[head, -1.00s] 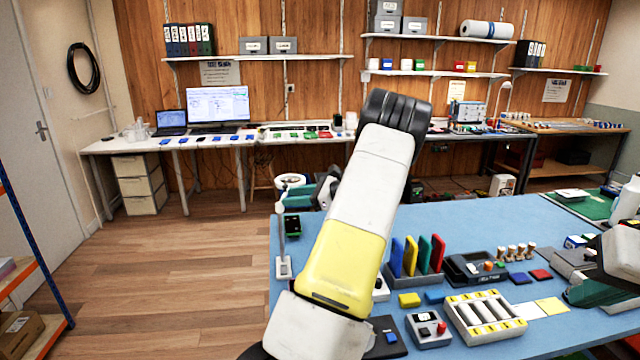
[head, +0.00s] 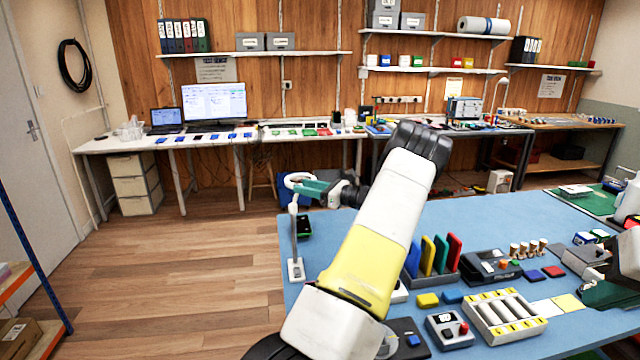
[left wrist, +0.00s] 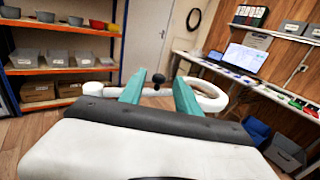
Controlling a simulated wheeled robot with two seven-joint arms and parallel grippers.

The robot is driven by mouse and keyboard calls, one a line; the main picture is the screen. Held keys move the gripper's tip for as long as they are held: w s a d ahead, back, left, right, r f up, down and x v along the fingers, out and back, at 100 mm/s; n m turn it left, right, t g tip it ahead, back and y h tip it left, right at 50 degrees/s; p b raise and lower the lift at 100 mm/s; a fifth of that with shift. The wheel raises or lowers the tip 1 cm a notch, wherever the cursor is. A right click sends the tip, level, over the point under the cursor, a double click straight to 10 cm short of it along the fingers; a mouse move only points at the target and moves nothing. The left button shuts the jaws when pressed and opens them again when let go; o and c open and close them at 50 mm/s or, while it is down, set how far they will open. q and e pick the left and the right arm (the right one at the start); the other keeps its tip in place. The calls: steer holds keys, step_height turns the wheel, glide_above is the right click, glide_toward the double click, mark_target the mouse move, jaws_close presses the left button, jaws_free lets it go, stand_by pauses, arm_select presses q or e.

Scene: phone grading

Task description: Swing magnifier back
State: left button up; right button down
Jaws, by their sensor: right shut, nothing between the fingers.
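The magnifier has a white ring head (head: 298,181) on a thin white post with a small white base (head: 296,270) at the left edge of the blue table. My left gripper (head: 308,188) is at the ring head, its teal fingers overlapping it in the head view. In the left wrist view its two fingers (left wrist: 160,94) stand apart, with a small black knob (left wrist: 158,78) showing between them. The white ring (left wrist: 210,96) is at the right finger and a white arm piece (left wrist: 97,89) is left of the left finger. My right gripper (head: 607,294) is shut and empty at the right edge, partly cut off.
A black device (head: 304,227) lies beside the post. A rack of coloured panels (head: 434,270), a battery tray (head: 503,315) and a small control box (head: 450,330) occupy the blue table (head: 470,220). The wooden floor (head: 180,270) left of the table is clear.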

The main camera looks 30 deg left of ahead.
mark_target(289, 184)
arm_select(q)
steer(key=a, duration=0.6)
steer(key=shift+s+a, duration=0.25)
steer(key=shift+s, duration=0.05)
jaws_close()
stand_by(1.1)
